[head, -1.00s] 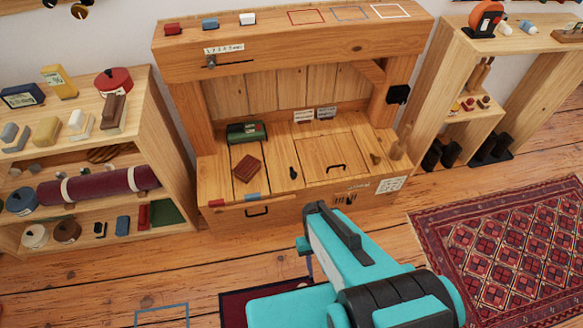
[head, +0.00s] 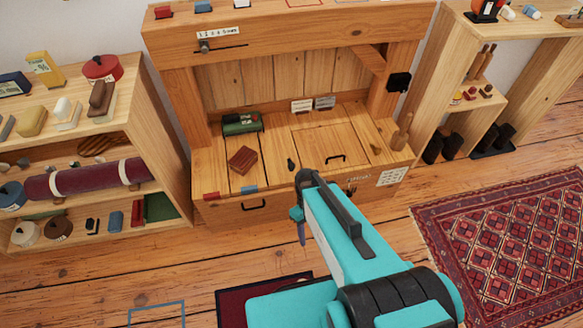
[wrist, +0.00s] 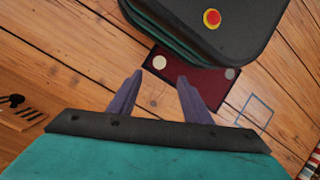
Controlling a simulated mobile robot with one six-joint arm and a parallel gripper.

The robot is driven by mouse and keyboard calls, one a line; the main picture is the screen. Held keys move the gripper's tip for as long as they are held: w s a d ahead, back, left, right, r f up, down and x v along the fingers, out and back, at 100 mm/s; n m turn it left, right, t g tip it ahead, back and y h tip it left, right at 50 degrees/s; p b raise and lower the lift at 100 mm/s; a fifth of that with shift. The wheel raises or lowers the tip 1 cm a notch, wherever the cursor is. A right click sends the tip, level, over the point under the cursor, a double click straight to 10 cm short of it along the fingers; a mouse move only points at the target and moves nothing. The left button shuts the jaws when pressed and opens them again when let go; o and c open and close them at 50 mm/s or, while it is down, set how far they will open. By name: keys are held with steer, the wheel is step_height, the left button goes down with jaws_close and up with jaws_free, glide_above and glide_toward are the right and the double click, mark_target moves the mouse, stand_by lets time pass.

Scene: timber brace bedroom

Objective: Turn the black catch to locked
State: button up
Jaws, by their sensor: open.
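A small elongated black piece (head: 291,164), which looks like a catch, lies on the wooden bench top just left of a hatch panel (head: 325,145) in the head view. Its exact setting is too small to read. In the wrist view a dark knob-like shape (wrist: 14,100) shows on wood at the left edge; I cannot tell if it is the same piece. My gripper (wrist: 157,95) is open and empty, its two purple fingers apart. In the head view my gripper (head: 301,230) hangs in front of the bench, apart from it, partly hidden by my arm.
A black box (head: 399,82) is on the right post. Shelves stand on both sides. A patterned rug (head: 505,235) lies at right; open floor lies in front.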

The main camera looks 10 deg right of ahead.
steer(key=w+r+n+t+b, duration=0.1)
steer(key=w+n+b, duration=0.5)
steer(key=w, duration=0.5)
step_height(320, 180, up, 17)
steer(key=n+t+b, duration=0.3)
steer(key=n+b, duration=1.3)
glide_above(292, 165)
steer(key=shift+a+f, duration=0.1)
steer(key=shift+f, duration=0.1)
steer(key=shift+f, duration=0.1)
step_height(292, 165, down, 14)
steer(key=b, duration=0.5)
steer(key=c, duration=1.1)
steer(key=shift+o, duration=0.2)
